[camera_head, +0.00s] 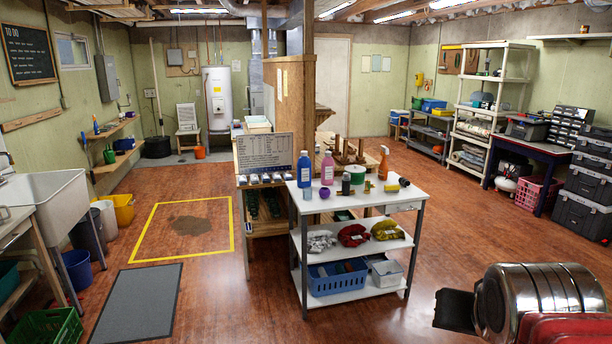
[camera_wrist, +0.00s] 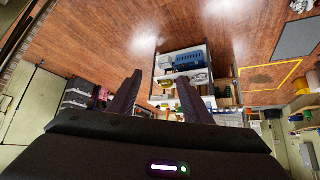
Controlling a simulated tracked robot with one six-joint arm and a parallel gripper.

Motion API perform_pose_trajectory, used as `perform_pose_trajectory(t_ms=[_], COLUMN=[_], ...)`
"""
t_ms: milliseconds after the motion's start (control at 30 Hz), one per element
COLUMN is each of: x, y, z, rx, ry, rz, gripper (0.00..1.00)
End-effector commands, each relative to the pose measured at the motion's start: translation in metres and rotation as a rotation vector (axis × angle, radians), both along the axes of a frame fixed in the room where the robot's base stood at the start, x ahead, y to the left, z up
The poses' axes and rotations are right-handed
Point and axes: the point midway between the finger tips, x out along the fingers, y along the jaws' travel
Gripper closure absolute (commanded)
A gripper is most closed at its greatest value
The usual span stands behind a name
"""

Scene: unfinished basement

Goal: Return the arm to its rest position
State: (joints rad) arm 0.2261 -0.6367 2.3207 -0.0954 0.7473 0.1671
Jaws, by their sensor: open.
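My gripper (camera_wrist: 159,77) shows in the wrist view as two dark fingers standing apart above a broad dark palm. Nothing is held between them. The wrist picture is turned over, with the wooden floor (camera_wrist: 100,35) at the top. The white cart (camera_wrist: 160,72) shows beyond and between the fingertips, some way off and not touched. In the head view I cannot clearly make out the gripper.
The white cart (camera_head: 343,248) stands mid-room with bottles, bags and a blue basket (camera_head: 338,278). A grey mat (camera_head: 138,303) and a yellow floor outline (camera_head: 182,261) lie left. A white shelf unit (camera_head: 494,108) and dark toolboxes (camera_head: 586,183) stand right.

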Motion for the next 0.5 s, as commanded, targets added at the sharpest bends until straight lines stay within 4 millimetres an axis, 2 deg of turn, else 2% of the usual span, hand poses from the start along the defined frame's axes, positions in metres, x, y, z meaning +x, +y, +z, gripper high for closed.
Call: perform_pose_trajectory(t_ms=[33, 100, 200, 300, 333, 367, 500], x=[-0.003, -0.011, -0.03, -0.05, -0.055, -0.06, -0.071], y=[0.021, 0.046, 0.076, 0.097, 0.101, 0.095, 0.097], z=[-0.022, -0.044, -0.064, -0.075, -0.077, -0.079, -0.084], rx=[0.023, 0.044, 0.052, 0.042, 0.039, 0.036, 0.027], ry=[0.042, 0.091, 0.146, 0.185, 0.195, 0.202, 0.223], rz=[0.056, 0.125, 0.216, 0.288, 0.305, 0.317, 0.341], gripper=[0.55, 0.55, 0.55, 0.55, 0.55, 0.55, 0.55])
